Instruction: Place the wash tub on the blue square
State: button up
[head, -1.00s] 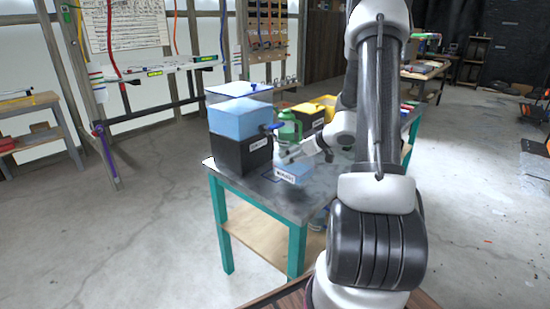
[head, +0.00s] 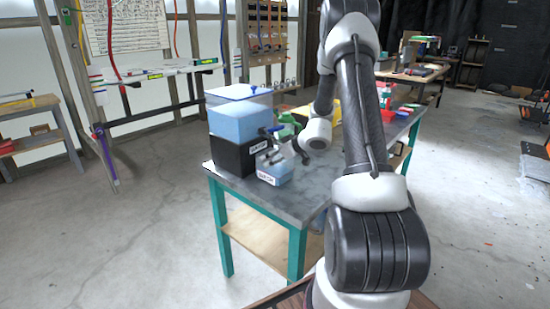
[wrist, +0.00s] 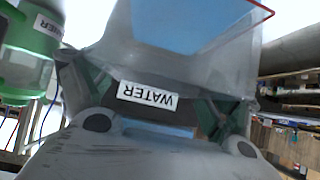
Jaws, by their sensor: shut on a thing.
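The wash tub (head: 273,173) is a small translucent blue box with a white label, low over the near left part of the table top. My gripper (head: 280,157) reaches it from the upper right and is shut on it. In the wrist view the tub's WATER label (wrist: 148,95) shows upside down between my fingers. The blue square is not visible now; the tub and my arm may cover it. I cannot tell whether the tub touches the table.
A black box (head: 235,157) carrying a blue tank (head: 240,122) with a tap stands close to the left of the tub. A green container (wrist: 25,60) is near my gripper. The grey table top (head: 295,198) is clear in front. Other containers stand behind my arm.

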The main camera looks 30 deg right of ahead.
jog(key=o, duration=1.7)
jog(key=shift+f, duration=0.1)
